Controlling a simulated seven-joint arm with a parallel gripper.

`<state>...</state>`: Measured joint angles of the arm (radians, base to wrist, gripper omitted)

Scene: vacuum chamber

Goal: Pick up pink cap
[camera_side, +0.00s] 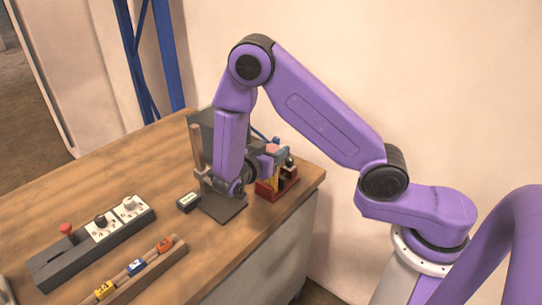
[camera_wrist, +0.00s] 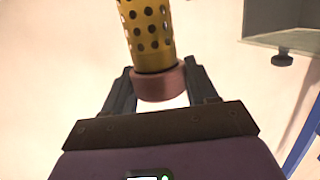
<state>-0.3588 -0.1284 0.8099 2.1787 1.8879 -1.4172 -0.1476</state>
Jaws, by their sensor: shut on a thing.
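In the wrist view, the pink cap (camera_wrist: 160,84) sits between the two dark fingers of my gripper (camera_wrist: 160,88), which is shut on it. A gold cylinder full of holes (camera_wrist: 148,30) extends from the cap up to the top edge; I cannot tell whether they are joined. In the side view, my gripper (camera_side: 265,158) is at the back right of the table, beside a small pink patch (camera_side: 271,148) that seems to be the cap. The arm hides part of this area.
A red and yellow stand (camera_side: 278,187) is close by, near the table's right edge. A control panel (camera_side: 92,243) and a wooden rack with several coloured pieces (camera_side: 140,268) lie in front.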

